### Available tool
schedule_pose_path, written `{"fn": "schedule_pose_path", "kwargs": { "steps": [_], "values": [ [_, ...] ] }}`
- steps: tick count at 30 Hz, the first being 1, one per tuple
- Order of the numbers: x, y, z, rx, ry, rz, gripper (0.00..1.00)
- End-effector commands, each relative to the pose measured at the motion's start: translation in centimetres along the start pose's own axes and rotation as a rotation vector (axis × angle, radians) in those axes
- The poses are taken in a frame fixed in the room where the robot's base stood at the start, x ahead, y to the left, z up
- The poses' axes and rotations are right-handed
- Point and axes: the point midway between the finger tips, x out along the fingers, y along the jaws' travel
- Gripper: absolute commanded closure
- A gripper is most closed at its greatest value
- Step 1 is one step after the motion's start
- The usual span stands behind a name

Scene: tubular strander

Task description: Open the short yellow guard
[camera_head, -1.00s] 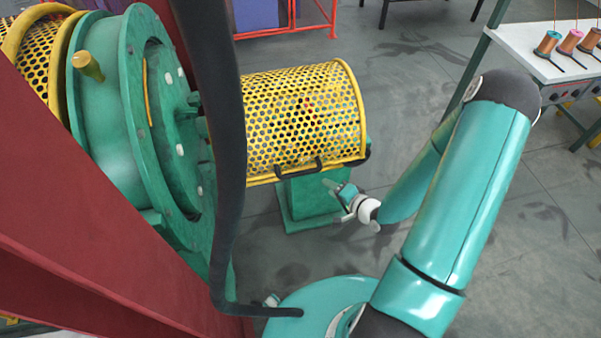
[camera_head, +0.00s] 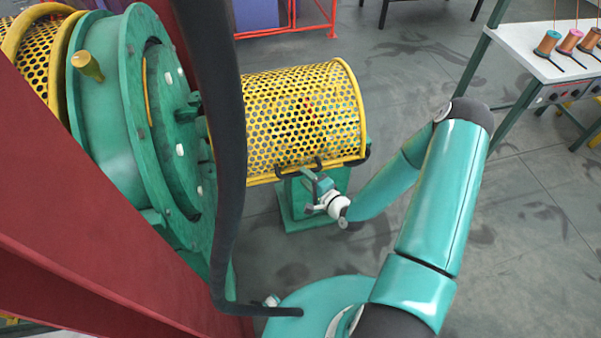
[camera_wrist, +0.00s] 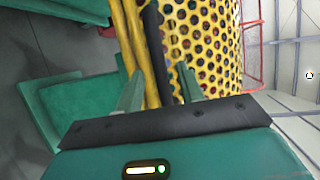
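The short yellow guard (camera_head: 290,110) is a perforated, half-round cover, closed down over the machine's shaft line. A dark bar handle (camera_head: 300,168) runs along its lower front edge. My gripper (camera_head: 314,180) is just in front of and below this handle. In the wrist view, my gripper (camera_wrist: 158,88) has its two green fingers apart, with the dark handle (camera_wrist: 153,45) between them and gaps at both sides. The yellow guard's mesh (camera_wrist: 205,45) and rim tubes fill the view behind. Whether the fingertips touch the guard cannot be told.
A large green flanged drum (camera_head: 130,120) stands left of the guard. A dark post (camera_head: 225,150) and red beam (camera_head: 90,220) block part of the left side. A white table (camera_head: 560,55) with spools is at upper right. Floor between is clear.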

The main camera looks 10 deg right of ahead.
Motion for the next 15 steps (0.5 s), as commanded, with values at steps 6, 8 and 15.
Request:
{"fn": "schedule_pose_path", "kwargs": {
  "steps": [6, 8, 15],
  "values": [
    [2.9, 0.1, 0.1, -0.001, -0.002, 0.0, 0.62],
    [3.3, 0.1, 0.1, -0.001, -0.001, 0.001, 0.62],
    [3.5, 0.0, 0.0, 0.0, 0.0, 0.001, 0.62]
  ]
}}
